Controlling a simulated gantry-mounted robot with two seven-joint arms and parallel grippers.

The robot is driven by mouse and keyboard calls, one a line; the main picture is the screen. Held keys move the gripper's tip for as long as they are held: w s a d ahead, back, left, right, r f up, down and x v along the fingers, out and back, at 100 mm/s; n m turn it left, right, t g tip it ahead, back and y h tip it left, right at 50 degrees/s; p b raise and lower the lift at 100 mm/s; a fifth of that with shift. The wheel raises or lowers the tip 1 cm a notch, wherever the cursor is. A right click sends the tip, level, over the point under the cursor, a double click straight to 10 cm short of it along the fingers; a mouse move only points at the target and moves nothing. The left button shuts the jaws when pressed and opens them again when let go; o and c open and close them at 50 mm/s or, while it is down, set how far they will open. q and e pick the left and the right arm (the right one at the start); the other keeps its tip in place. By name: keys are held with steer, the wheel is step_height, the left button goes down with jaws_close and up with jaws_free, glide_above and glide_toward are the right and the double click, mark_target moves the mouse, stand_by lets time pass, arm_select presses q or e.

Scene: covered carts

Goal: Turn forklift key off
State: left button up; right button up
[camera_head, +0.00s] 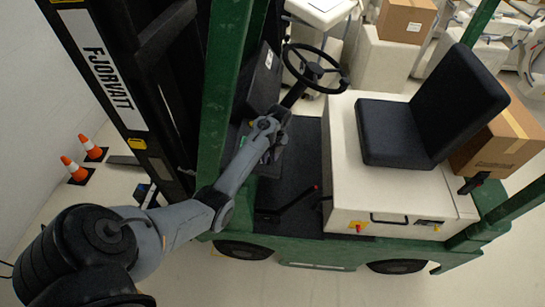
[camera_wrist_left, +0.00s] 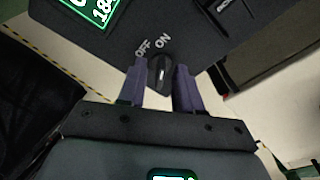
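The forklift key (camera_wrist_left: 160,74) is a dark knob with a light mark on a black dashboard panel (camera_wrist_left: 130,22), below the white OFF and ON labels. Its mark stands nearly upright in the left wrist view, toward ON rather than OFF. My left gripper (camera_wrist_left: 161,80) is open, with one finger on each side of the key; a small gap seems to show on both sides. In the head view my left gripper (camera_head: 276,118) reaches the dashboard (camera_head: 262,80) below the steering wheel, and the key is hidden there. My right gripper is not in view.
The steering wheel (camera_head: 315,68) is just right of the dashboard. The black seat (camera_head: 430,110) and white seat base (camera_head: 375,190) are to the right. A lit green display (camera_wrist_left: 95,10) is on the panel.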

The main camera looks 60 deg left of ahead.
arm_select(q)
jaws_close()
steer(key=shift+f+n, duration=0.1)
steer(key=shift+n, duration=0.2)
stand_by(0.3)
steer(key=n, duration=0.5)
steer(key=shift+s+t, duration=0.1)
steer(key=shift+t, duration=0.2)
steer(key=n, duration=0.6)
steer(key=shift+f+y, duration=0.1)
steer(key=shift+y, duration=0.2)
jaws_free()
steer(key=shift+r, duration=0.2)
